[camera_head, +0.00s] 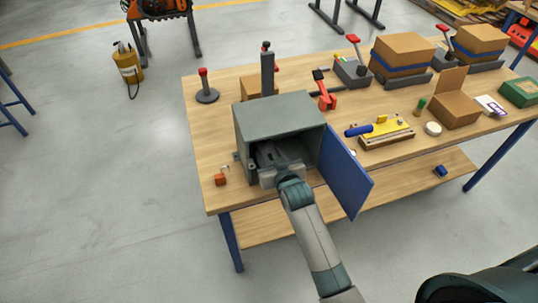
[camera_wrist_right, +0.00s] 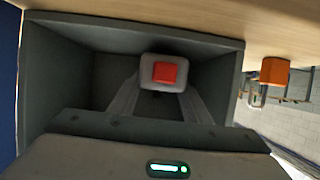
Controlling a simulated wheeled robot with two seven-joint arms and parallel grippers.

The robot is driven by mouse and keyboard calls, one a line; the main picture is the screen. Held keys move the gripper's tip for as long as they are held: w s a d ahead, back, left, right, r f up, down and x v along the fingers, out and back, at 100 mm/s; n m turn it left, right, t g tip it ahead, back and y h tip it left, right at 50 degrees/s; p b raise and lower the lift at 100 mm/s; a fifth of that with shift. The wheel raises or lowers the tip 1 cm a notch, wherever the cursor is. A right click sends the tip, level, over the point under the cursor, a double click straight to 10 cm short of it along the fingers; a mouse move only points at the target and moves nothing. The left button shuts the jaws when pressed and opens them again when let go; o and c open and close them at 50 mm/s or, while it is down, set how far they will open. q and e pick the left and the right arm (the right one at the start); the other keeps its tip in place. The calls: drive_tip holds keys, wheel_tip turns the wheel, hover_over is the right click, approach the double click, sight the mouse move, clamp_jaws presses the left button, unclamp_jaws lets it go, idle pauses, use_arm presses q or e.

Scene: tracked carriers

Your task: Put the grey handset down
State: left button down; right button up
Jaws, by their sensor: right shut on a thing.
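The grey handset (camera_wrist_right: 162,73), a small grey block with a red square on its face, shows in the right wrist view between my fingertips. My right gripper (camera_wrist_right: 158,85) is shut on it, inside an open-fronted grey cabinet (camera_wrist_right: 60,75). In the head view my right gripper (camera_head: 270,160) reaches in through the front of the cabinet (camera_head: 270,112). The handset cannot be made out there. I cannot tell whether it touches the cabinet floor. My left gripper is not in view.
The cabinet's blue door (camera_head: 345,172) stands open on the right, beside my forearm. An orange padlock (camera_head: 220,179) is at the cabinet's left front. Right of the door lie a yellow-topped fixture (camera_head: 390,128), a white tape roll (camera_head: 433,128) and cardboard boxes (camera_head: 402,52). The table's left end (camera_head: 205,135) has free room.

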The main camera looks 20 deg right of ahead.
drive_tip(key=shift+w+f, duration=0.4)
drive_tip(key=shift+f, duration=0.15)
drive_tip(key=shift+f, duration=0.1)
drive_tip(key=o, duration=1.2)
drive_tip(key=b+v, duration=0.1)
drive_tip(key=v, duration=1.1)
